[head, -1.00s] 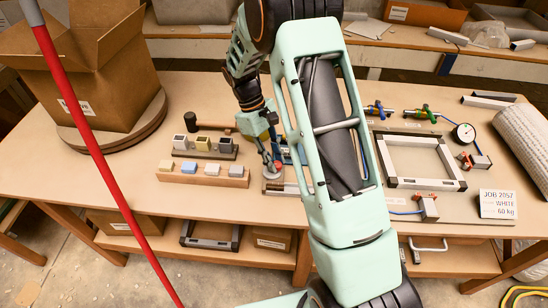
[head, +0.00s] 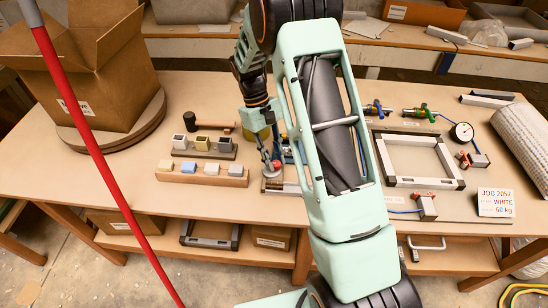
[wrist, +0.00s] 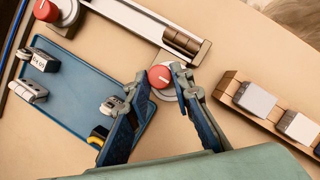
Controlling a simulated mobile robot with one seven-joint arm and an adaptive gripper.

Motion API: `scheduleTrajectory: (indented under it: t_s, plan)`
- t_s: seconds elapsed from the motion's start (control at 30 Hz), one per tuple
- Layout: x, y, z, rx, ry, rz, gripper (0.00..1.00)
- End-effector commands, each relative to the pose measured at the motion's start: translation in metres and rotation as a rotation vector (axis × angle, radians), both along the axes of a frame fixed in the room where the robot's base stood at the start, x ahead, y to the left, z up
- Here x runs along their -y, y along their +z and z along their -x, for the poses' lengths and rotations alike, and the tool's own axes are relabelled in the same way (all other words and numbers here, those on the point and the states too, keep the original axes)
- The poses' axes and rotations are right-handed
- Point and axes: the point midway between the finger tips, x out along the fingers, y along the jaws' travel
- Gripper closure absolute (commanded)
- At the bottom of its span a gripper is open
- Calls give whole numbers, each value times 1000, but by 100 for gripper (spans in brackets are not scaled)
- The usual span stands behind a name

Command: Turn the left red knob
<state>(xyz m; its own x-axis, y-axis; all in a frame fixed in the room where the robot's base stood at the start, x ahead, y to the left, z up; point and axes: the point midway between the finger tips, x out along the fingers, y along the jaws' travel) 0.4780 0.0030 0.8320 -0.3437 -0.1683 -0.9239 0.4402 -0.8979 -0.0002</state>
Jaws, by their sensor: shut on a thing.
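The left red knob (wrist: 160,77) sits on a round grey base at one end of a silver rail (wrist: 135,22). A pale line shows on its top. My gripper (wrist: 160,79) is shut on this knob, one fingertip on each side. In the head view my gripper (head: 268,158) points down at the bench, and the knob there is small and partly covered by the fingers. A second red knob (wrist: 46,10) shows at the rail's other end in the wrist view. My arm hides that end in the head view.
A blue tray (wrist: 85,75) with small clamps lies beside the rail. A wooden rack of blocks (head: 203,178) stands just left of my gripper, with a black-headed mallet (head: 190,121) behind. A metal frame (head: 462,183) and gauge lie to the right of my arm.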

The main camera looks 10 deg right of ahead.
Motion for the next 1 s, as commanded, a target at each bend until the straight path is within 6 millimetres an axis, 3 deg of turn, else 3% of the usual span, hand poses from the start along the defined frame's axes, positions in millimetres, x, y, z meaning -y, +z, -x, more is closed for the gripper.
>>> scheduleTrajectory:
  t_s: [0.17, 0.53, 1.0]
  plan:
    - [0, 0, 0, 1, -1, 0, 61]
    - [-1, 6, -3, 2, 0, 0, 61]
    - [-16, 88, -34, 5, 0, -1, 61]
